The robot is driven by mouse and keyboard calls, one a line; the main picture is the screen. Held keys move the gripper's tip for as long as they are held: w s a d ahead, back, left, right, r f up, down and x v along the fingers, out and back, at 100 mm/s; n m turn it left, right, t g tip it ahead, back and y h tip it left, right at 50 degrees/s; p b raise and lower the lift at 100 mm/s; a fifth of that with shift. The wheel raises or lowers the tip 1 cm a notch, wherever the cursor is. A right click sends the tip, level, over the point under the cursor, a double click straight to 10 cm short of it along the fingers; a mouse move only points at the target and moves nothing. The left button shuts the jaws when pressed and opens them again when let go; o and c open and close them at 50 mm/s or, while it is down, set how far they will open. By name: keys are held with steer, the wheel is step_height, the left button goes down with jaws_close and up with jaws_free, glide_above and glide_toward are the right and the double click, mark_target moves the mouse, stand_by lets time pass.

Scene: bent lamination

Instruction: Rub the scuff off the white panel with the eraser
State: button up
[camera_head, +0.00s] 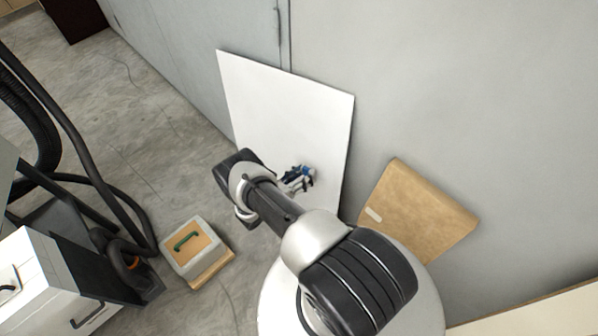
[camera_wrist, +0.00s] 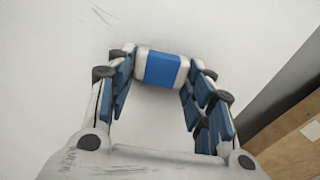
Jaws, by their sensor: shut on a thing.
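The white panel (camera_head: 285,110) leans against the grey wall, and it fills most of the wrist view (camera_wrist: 240,30). A scuff (camera_wrist: 103,15) of thin dark streaks shows on it at the upper left of the wrist view. The scuff cannot be made out in the head view. My gripper (camera_head: 300,178) is in front of the panel's lower part. It is shut on the eraser (camera_wrist: 162,69), a white block with a blue sleeve, held crosswise between the fingertips. The eraser is below and right of the scuff in the wrist view, apart from it. I cannot tell whether it touches the panel.
A tan bent board (camera_head: 415,215) leans on the wall right of the panel; its edge shows in the wrist view (camera_wrist: 295,135). Bare floor lies left of the panel.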

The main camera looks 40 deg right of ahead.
mark_target(318, 179)
steer(key=shift+s+d+p, duration=0.2)
steer(key=shift+s+p, duration=0.3)
steer(key=shift+s, duration=1.55)
steer(key=shift+a+f+b, duration=0.2)
steer(key=shift+f+b, duration=0.45)
steer(key=shift+b, duration=0.2)
steer(key=shift+w+a+r+b, duration=0.15)
steer(key=shift+w+b, duration=0.75)
steer(key=shift+w, duration=2.6)
steer(key=shift+w+a+f+b, duration=0.2)
steer(key=shift+w+b, duration=0.7)
steer(key=shift+w, duration=2.6)
steer(key=shift+s+d+p, duration=0.15)
steer(key=shift+s+p, duration=0.75)
steer(key=shift+s, duration=1.45)
steer(key=shift+s+d+p, duration=0.15)
steer(key=shift+s+p, duration=0.7)
steer(key=shift+s, duration=1.55)
steer(key=shift+s+d+p, duration=0.15)
steer(key=shift+s+p, duration=0.75)
steer(key=shift+s, duration=1.45)
